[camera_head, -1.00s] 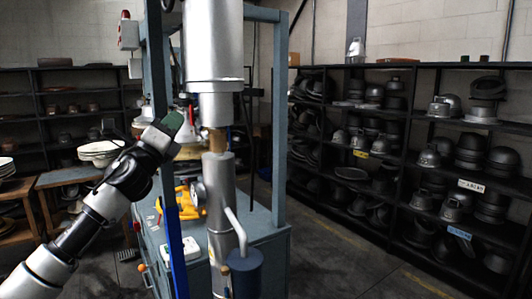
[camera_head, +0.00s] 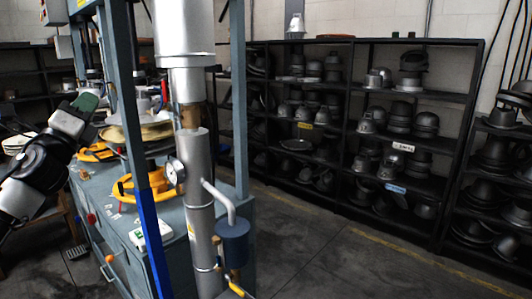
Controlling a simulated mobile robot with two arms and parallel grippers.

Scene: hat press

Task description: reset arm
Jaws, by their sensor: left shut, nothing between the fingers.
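My left arm comes in from the left edge of the head view. My left gripper (camera_head: 86,104) is at its upper end, pointing up and to the right, with green showing at the tip. It is shut and holds nothing. My right gripper is not in view.
The press has a pressure gauge (camera_head: 175,172), yellow-orange parts (camera_head: 148,186) on its table and a blue cylinder (camera_head: 233,243) in front. Dark shelves (camera_head: 349,120) with many metal hat moulds line the back and right. Bare floor (camera_head: 330,245) lies right of the press.

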